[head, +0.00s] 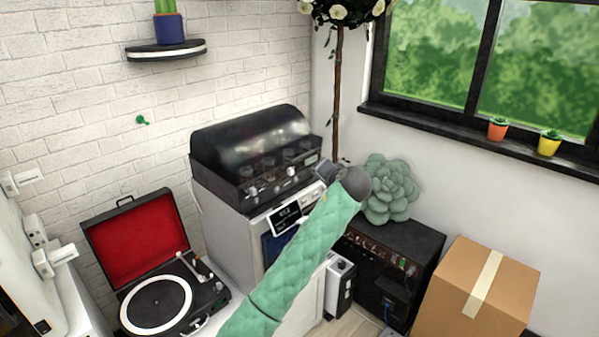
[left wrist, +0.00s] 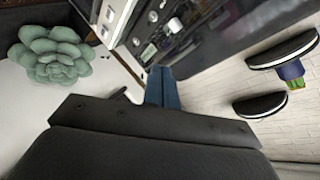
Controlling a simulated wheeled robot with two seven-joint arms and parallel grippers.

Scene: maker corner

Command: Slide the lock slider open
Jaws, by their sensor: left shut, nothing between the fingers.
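My left gripper (head: 325,172), at the end of the green-sleeved arm, is in front of the right end of the black machine (head: 250,150) with the domed glossy cover. In the left wrist view its blue fingers (left wrist: 162,88) are shut with nothing between them, pointing at the machine's front panel (left wrist: 150,30). The panel carries several small knobs and a pale raised piece (left wrist: 174,25). I cannot tell which part is the lock slider, or whether it is open. My arm hides part of the cabinet below. My right gripper is not in view.
The machine stands on a white cabinet (head: 225,220) with a small display. A green succulent (head: 390,190) sits on a dark box (head: 400,245) to the right, near a cardboard box (head: 475,290). An open red-lined turntable (head: 135,245) is at left.

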